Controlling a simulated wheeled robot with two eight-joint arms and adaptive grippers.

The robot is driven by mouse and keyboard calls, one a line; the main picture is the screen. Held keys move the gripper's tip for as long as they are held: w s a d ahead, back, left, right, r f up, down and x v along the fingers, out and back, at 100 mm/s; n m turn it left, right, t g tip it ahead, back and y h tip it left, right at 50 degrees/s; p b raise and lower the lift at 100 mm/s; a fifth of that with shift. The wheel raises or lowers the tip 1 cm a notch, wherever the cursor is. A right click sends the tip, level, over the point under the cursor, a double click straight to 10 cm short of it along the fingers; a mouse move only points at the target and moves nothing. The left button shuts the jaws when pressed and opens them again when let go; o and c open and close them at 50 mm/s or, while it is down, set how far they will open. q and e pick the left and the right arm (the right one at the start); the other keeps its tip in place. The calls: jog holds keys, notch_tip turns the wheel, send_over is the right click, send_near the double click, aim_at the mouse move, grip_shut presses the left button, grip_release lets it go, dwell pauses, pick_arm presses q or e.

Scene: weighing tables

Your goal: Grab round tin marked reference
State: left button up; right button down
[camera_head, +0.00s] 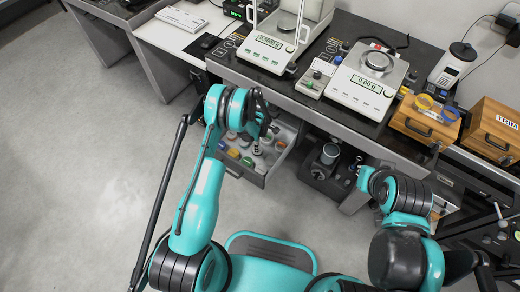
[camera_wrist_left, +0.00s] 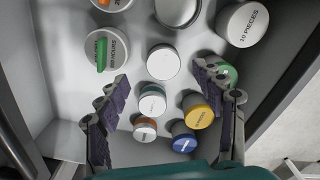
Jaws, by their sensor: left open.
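Several round tins stand in an open drawer (camera_head: 233,170) below the weighing table. My left gripper (camera_wrist_left: 161,75) is open and empty above them, its fingers pointing down into the drawer. Between and near its fingers are a plain white-lidded tin (camera_wrist_left: 163,62), a small teal-sided tin (camera_wrist_left: 152,103), a yellow tin (camera_wrist_left: 199,115), a blue tin (camera_wrist_left: 184,139) and an orange-brown tin (camera_wrist_left: 145,128). A green tin (camera_wrist_left: 228,74) is partly hidden by the right finger. Small lid labels are unreadable, so I cannot tell which tin says reference. My right gripper (camera_head: 358,164) is small beside the table front; its jaws are unclear.
In the left wrist view, a tin marked 10 PIECES (camera_wrist_left: 243,25) and a tin with a green bar (camera_wrist_left: 105,50) flank the drawer's far part. The drawer walls are close. Balances (camera_head: 365,88) and wooden boxes (camera_head: 425,122) stand on the tables. The floor at left is clear.

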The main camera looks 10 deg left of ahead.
pick_arm(q)
jog(key=f+b, duration=0.3)
jog(key=f, duration=0.4)
jog(key=shift+s, duration=0.2)
jog(key=shift+r, duration=0.15)
jog(key=c, duration=1.3)
